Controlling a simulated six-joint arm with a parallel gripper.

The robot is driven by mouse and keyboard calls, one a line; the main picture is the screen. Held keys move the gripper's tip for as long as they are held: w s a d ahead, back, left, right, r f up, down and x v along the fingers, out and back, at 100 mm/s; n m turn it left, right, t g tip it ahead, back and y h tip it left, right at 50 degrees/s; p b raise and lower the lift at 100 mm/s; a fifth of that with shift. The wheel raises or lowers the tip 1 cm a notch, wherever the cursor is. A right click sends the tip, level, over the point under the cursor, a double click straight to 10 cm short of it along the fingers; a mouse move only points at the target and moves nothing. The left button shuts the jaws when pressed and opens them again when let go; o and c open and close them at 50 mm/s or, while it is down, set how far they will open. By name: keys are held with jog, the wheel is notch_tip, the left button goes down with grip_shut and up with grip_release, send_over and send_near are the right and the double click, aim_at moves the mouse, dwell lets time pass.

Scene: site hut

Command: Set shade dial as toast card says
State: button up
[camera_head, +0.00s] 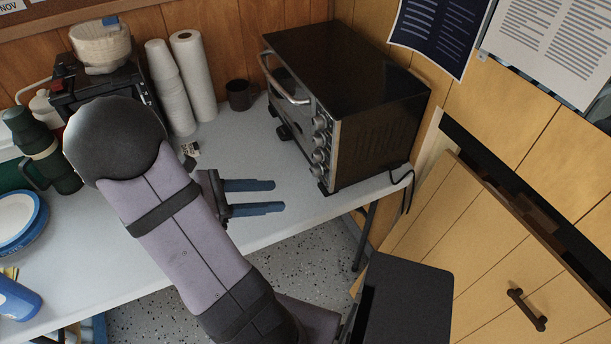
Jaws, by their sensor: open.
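A black toaster oven (350,85) stands at the back right of the table, its silver-handled door facing left. Several round knobs (319,141) run in a column down its front panel; which is the shade dial and where each points are too small to tell. My gripper (279,196) has two blue fingers, apart and empty, pointing right. It is in front of the oven, apart from the knobs.
Stacked white cups (170,88), a paper roll (193,75) and a dark mug (239,95) stand left of the oven. A green flask (42,150), blue-rimmed plates (18,222) and a coffee machine (100,85) are at left. The white table (275,227) is clear around my gripper.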

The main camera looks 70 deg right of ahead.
aim_at(313, 158)
jog(key=shift+s+d+r+n+g+h+b, duration=0.1)
jog(key=shift+s+d+n+g+h+b, duration=0.65)
jog(key=shift+d, duration=1.45)
jog(key=shift+s+d+f+n+g+h+b, duration=0.1)
jog(key=shift+s+d+n+h, duration=0.3)
jog(key=shift+s+d, duration=1.2)
jog(key=shift+s+d+r+n+g+h+b, duration=0.1)
jog(key=shift+s+d+n+g+h+b, duration=0.5)
jog(key=shift+d, duration=2.15)
jog(key=shift+w, duration=0.25)
jog(key=shift+m, duration=0.25)
grip_shut()
